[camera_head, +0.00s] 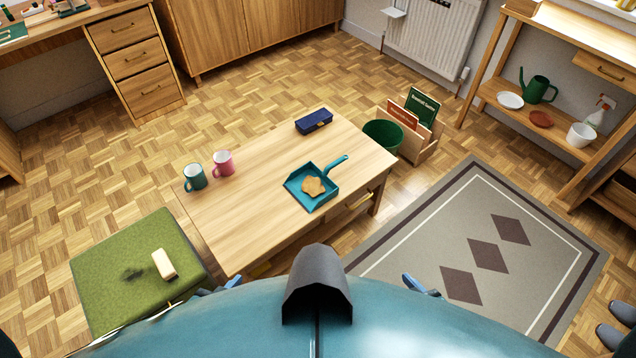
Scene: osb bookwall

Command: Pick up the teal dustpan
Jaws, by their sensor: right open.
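The teal dustpan (325,196) lies on the wooden table, near its right end. Its handle (333,165) points up and to the right. A tan, irregular flat piece (313,187) lies in the pan. My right gripper (420,287) is open and empty, low in the view over the rug side, apart from the dustpan. My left gripper (220,287) shows only as small blue tips by the table's near left corner, also apart from the dustpan. My rounded teal body hides most of both arms.
The table (240,215) also bears a teal mug (195,177), a pink mug (223,163) and a dark blue case (314,121). A green stool (120,265) with a pale block stands left. A green bin (383,135) stands behind the table. The rug (420,245) is clear.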

